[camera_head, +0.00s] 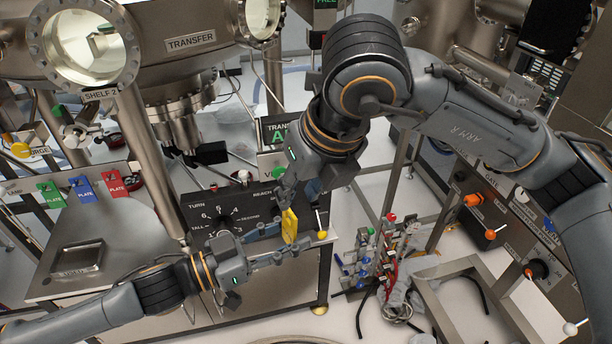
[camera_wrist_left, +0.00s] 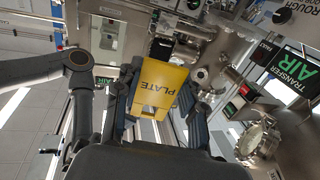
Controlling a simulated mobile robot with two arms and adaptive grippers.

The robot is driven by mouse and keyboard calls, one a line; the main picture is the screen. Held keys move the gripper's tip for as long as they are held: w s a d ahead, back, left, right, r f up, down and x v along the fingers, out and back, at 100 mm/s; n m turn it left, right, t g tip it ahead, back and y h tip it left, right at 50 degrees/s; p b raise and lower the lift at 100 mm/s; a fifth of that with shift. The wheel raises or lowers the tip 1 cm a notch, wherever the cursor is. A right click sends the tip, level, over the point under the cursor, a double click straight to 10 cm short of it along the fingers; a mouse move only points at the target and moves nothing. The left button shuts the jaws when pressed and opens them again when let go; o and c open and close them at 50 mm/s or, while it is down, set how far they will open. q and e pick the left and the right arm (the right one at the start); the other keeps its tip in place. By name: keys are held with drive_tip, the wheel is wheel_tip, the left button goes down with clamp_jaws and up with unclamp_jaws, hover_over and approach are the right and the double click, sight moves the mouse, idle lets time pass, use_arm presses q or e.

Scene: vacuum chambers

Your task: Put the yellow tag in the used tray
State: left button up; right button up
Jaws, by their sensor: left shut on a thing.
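The yellow tag (camera_head: 290,226), marked PLATE, is upright between my two grippers in the head view. In the left wrist view, the yellow tag (camera_wrist_left: 165,82) sits between the left fingers. My left gripper (camera_head: 284,250) is shut on its lower part. My right gripper (camera_head: 288,192) comes down from above, its fingertips close to the tag's top edge; whether they touch or grip it is unclear. A small square tray (camera_head: 77,258) with a label too small to read lies on the metal bench at the left; I cannot confirm it is the used tray.
Green (camera_head: 50,194), blue (camera_head: 83,189) and red (camera_head: 115,184) tags hang at the left. A black dial panel (camera_head: 222,212) stands behind my left gripper. A rack of coloured-knob parts (camera_head: 375,262) and an open metal frame (camera_head: 455,268) are at the right. The bench surface (camera_head: 115,235) has free room.

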sight(290, 212)
drive_tip(key=x, duration=0.8)
clamp_jaws()
use_arm(q)
drive_tip(key=o, duration=1.1)
drive_tip(key=shift+c, duration=0.2)
drive_tip(key=shift+a, duration=0.1)
